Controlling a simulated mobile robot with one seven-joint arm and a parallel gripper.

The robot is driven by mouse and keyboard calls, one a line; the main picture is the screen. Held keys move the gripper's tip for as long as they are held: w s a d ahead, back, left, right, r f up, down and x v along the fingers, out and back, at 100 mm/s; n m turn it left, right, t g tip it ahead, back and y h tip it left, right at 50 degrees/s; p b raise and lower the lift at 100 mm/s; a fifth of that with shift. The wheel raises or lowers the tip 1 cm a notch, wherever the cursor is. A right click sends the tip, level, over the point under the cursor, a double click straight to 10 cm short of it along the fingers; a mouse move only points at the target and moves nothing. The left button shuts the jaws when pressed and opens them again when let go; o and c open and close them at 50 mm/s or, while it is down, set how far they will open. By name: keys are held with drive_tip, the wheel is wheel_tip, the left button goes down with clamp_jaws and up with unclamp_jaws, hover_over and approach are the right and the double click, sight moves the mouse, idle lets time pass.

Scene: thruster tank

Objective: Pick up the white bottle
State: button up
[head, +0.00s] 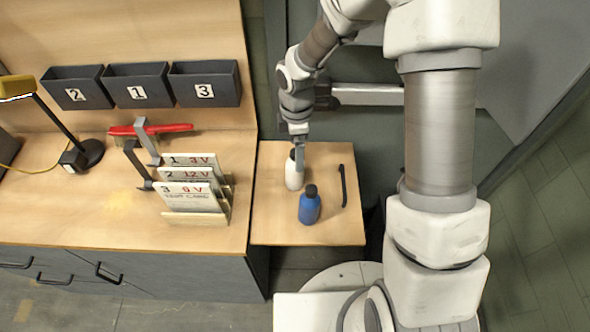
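The white bottle (293,177) stands upright on the small wooden side table (270,228), with a dark cap partly showing at its top. My gripper (298,153) points down at the bottle's top from the far side. A grey finger overlaps the bottle's cap and upper right side in the picture. The other finger is not clearly visible, and I cannot tell whether the fingers touch the bottle or are closed.
A blue bottle (309,208) with a dark cap stands close in front, slightly right. A black bar-shaped handle (343,186) lies at the table's right. The workbench (110,222) at left holds numbered cards (190,197), a lamp (88,153) and a red-handled tool (150,129).

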drive_tip(key=shift+s+a+f+p, duration=0.1)
drive_tip(key=shift+s+f+p, duration=0.05)
drive_tip(key=shift+f, duration=1.35)
drive_tip(key=shift+s+f+p, duration=0.1)
drive_tip(key=shift+f+p, duration=0.05)
drive_tip(key=shift+f, duration=1.35)
clamp_jaws()
